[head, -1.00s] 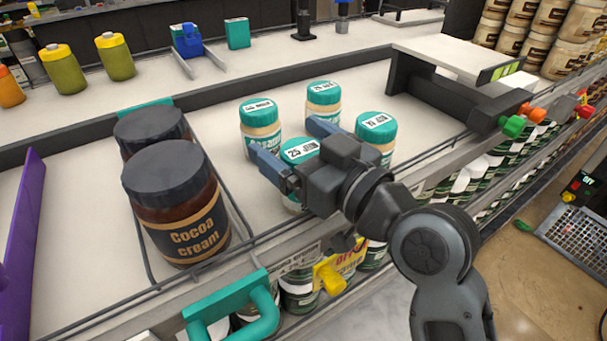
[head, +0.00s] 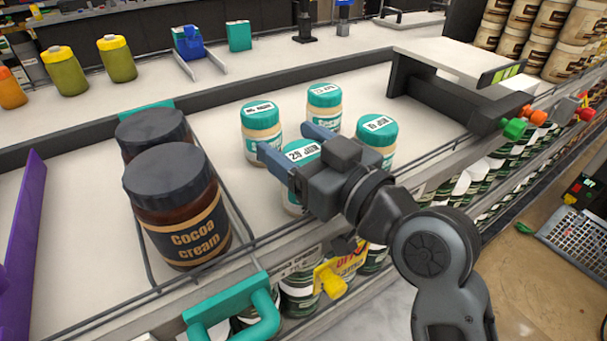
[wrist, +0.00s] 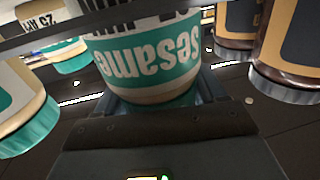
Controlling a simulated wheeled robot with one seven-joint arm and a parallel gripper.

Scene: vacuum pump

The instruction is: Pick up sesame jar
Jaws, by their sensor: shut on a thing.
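The sesame jar (head: 301,152) has a teal lid marked with a date and a pale body. It stands upright at the front of a group of similar jars on the shelf. My gripper (head: 288,141) is shut on it, with one blue-grey finger on each side. In the wrist view the held sesame jar (wrist: 150,58) fills the middle, its "sesame" label upside down, between the fingers. My gripper hides the jar's lower right side in the head view. I cannot tell whether the jar's base touches the shelf.
Similar teal-lidded jars stand close by: one behind left (head: 261,128), one behind (head: 324,104), one at right (head: 376,137). Large cocoa cream jars (head: 178,207) stand to the left within a wire divider. A wire rail (head: 262,240) runs along the shelf front.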

